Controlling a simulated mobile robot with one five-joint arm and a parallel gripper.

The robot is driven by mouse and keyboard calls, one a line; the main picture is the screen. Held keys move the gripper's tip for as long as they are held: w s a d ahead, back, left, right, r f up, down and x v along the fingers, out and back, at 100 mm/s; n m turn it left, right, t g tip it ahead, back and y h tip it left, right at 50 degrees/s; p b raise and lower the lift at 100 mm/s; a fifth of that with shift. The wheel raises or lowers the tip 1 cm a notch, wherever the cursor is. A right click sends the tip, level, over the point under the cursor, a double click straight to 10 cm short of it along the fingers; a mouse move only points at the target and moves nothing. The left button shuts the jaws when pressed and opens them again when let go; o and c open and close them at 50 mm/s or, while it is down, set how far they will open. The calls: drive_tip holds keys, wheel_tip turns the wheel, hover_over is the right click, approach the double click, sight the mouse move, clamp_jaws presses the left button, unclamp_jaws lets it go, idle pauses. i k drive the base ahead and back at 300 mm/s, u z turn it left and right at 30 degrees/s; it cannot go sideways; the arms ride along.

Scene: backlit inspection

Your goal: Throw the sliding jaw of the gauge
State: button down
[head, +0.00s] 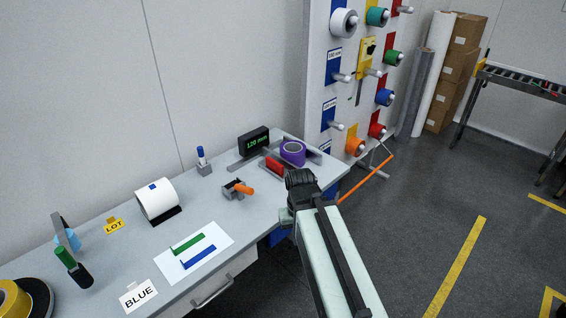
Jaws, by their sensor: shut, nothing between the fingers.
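The gauge stands at the far right end of the bench; its black display (254,142) reads "120 mm" in green. A red block (274,166), which looks like the sliding jaw, sits on the gauge's grey rail in front of the display. A purple tape roll (292,152) stands just right of the red block. My gripper (299,178) is at the bench's front edge, right of and nearer than the red block, and looks apart from it. It is shut and empty. My gripper and arm hide part of the bench edge there.
A small grey device with an orange handle (240,188) stands left of the gauge. A white roll (157,200), a marker stand (203,161) and a white sheet with green and blue strips (192,252) occupy the bench. A peg board with tape rolls (355,75) rises behind right.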

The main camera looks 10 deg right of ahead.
sight(274, 164)
drive_tip(key=u, duration=2.2)
drive_tip(key=k, duration=1.05)
drive_tip(key=z, duration=1)
drive_tip(key=i, duration=1.65)
drive_tip(key=u, duration=0.05)
